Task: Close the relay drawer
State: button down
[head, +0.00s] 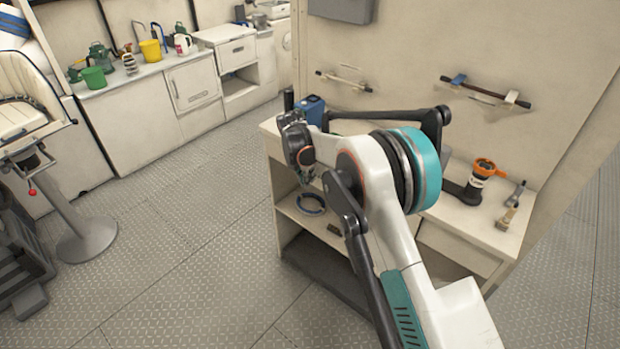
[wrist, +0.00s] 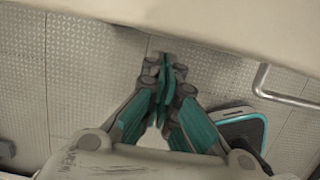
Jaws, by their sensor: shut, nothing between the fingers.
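My gripper (wrist: 165,78) is shut and empty in the wrist view, its teal and grey fingers together above the patterned floor. A cream surface (wrist: 200,18) crosses the top of that view, just beyond the fingertips, and I cannot tell whether it is a drawer front. A bent metal bar (wrist: 268,88), like a handle, lies to the right of the fingertips, apart from them. In the head view, a drawer front (head: 455,246) sits under the right part of the workbench top, partly behind my arm. No label shows which drawer is the relay drawer. The fingertips are not clear in the head view.
The workbench (head: 508,236) carries a black and orange tool (head: 485,168), small brushes and a blue box (head: 310,108). A ring (head: 311,204) lies on its shelf. A pedestal seat (head: 85,235) stands left. Far cabinets (head: 125,122) line the wall. The floor between is clear.

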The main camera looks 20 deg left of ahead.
jog(key=s+a+p+v, duration=0.1)
jog(key=s+p+v, duration=0.1)
jog(key=v, duration=0.8)
jog(key=shift+p, duration=0.6)
jog(key=s+d+r+m+g+y+b, duration=0.1)
jog(key=s+d+r+m, duration=0.3)
jog(key=d, duration=0.6)
jog(key=s+d+r+m+b, duration=0.1)
jog(key=d+r+m, duration=0.5)
jog(key=d, duration=0.4)
jog(key=s+d+r+m+g+y+b, duration=0.1)
jog(key=s+d+r+m+b, duration=0.15)
jog(key=d+r+m, duration=0.55)
jog(key=s+d+m+t+p, duration=0.2)
jog(key=s+d+m, duration=0.4)
jog(key=s+d, duration=0.3)
jog(key=s+d+r+m+t+h+p, duration=0.1)
jog(key=s+d+m+t, duration=0.3)
jog(key=s, duration=1.3)
jog(key=shift+s+d+m+p, duration=0.3)
jog(key=shift+d+m+p, duration=0.45)
jog(key=shift+d+m, duration=1.65)
jog(key=shift+d+r+n, duration=0.1)
jog(key=shift+d+n, duration=0.6)
